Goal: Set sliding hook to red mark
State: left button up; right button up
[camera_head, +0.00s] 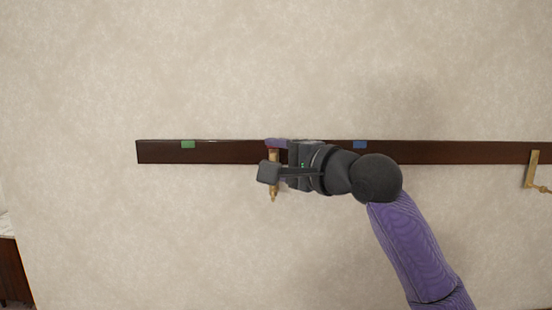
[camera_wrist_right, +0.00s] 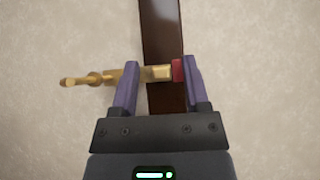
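The brass sliding hook (camera_head: 274,188) is on a dark wooden rail (camera_head: 450,152) on the wall. In the right wrist view, the hook (camera_wrist_right: 160,72) lies across the rail (camera_wrist_right: 160,25), level with the red mark (camera_wrist_right: 177,70) at the rail's edge. Its upper end is beside the mark. My right gripper (camera_wrist_right: 160,75) is open, one finger across the hook's stem and the other just beyond the mark. In the head view, my right gripper (camera_head: 274,158) covers part of the hook and hides the red mark. My left gripper is not in view.
A green mark (camera_head: 188,144) is on the rail's left part and a blue mark (camera_head: 360,145) is right of my gripper. Another brass hook (camera_head: 534,172) hangs at the far right. The wall around the rail is bare. Dark furniture (camera_head: 14,270) shows at the lower left.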

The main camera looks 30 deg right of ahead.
jog(key=shift+s, duration=0.15)
jog(key=s+d+b, duration=0.2)
jog(key=s+b, duration=0.3)
jog(key=s, duration=0.4)
jog(key=shift+s+b, duration=0.25)
jog(key=shift+b, duration=0.15)
